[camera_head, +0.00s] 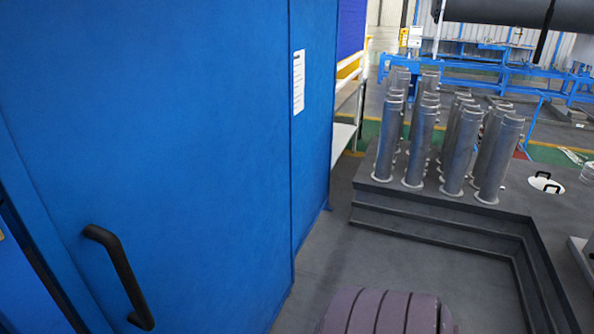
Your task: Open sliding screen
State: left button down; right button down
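A large blue panel (190,130) with a black bar handle (122,278) fills the left half of the head view. It appears to be the sliding screen. The handle is at the lower left of the panel, tilted in the picture. A second blue panel (312,150) with a white paper sheet (298,81) stands beside it on the right. The panel looks closed against this neighbour, with a thin vertical seam between them. Neither of my grippers shows in the view.
A dark stepped platform (440,212) on the right carries several upright grey metal cylinders (462,150). Grey floor (345,255) lies clear between the blue panels and the platform. A ribbed purple-grey object (385,312) shows at the bottom edge. Blue metal frames (470,68) stand behind.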

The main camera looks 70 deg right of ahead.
aim_at(147, 147)
jog(key=z, duration=1.7)
